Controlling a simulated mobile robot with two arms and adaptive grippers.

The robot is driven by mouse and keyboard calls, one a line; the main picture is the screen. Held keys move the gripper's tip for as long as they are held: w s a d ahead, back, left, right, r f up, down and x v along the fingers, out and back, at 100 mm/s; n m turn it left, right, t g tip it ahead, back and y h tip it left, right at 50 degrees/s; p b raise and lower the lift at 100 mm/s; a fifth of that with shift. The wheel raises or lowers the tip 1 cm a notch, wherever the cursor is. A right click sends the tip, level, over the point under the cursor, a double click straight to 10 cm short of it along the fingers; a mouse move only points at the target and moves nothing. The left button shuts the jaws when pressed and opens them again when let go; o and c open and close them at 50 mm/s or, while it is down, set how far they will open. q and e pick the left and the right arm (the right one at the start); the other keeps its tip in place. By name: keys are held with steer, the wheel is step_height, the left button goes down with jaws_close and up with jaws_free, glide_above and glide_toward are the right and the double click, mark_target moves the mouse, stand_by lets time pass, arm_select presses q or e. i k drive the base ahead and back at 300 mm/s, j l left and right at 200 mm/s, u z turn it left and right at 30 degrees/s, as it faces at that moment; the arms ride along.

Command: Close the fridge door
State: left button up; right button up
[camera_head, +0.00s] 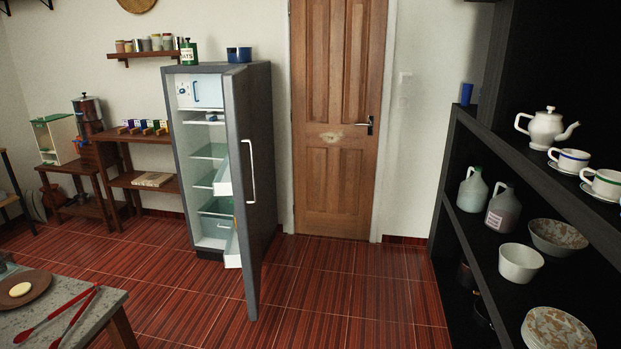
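A grey fridge (205,68) stands against the back wall, left of the wooden door. Its fridge door (256,180) stands wide open, hinged at the right and swung out into the room. A white vertical handle (249,171) is on the door's outer face. The white interior with glass shelves (209,151) and a small freezer box (200,93) shows. White bins on the door's inner side are partly visible. Neither of my grippers is in view.
A black shelf unit (443,192) with a teapot (546,129), cups, jugs and bowls stands at the right. A stone counter (103,306) with a plate and red tongs (56,316) is at the lower left. The red floor (345,290) in the middle is clear.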

mark_target(235, 177)
steer(key=i+l+u, duration=0.4)
steer(key=i, duration=0.25)
steer(key=i+l+u, duration=0.4)
steer(key=i, duration=0.25)
steer(key=l, duration=0.1)
